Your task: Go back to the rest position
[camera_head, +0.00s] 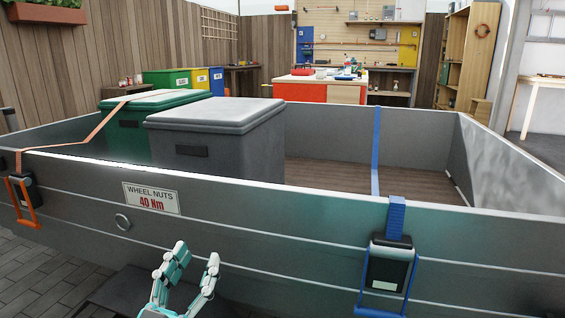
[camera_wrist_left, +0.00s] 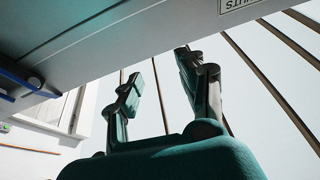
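My left gripper (camera_head: 197,255) is at the bottom of the head view, in front of the grey trailer side wall (camera_head: 270,235), below the "WHEEL NUTS 40 Nm" label. Its two teal and white fingers point up and are spread apart with nothing between them. The left wrist view also shows the left gripper (camera_wrist_left: 160,72) open and empty, with part of the wall and label above it. I cannot tell how far the fingers are from the wall. My right gripper is in neither view.
A grey lidded box (camera_head: 220,140) and a green box (camera_head: 135,125) stand in the trailer; its right part is empty. A blue strap (camera_head: 376,150) runs to a ratchet buckle (camera_head: 388,270) on the near wall. An orange strap (camera_head: 100,125) crosses the green box to an orange-handled buckle (camera_head: 24,200).

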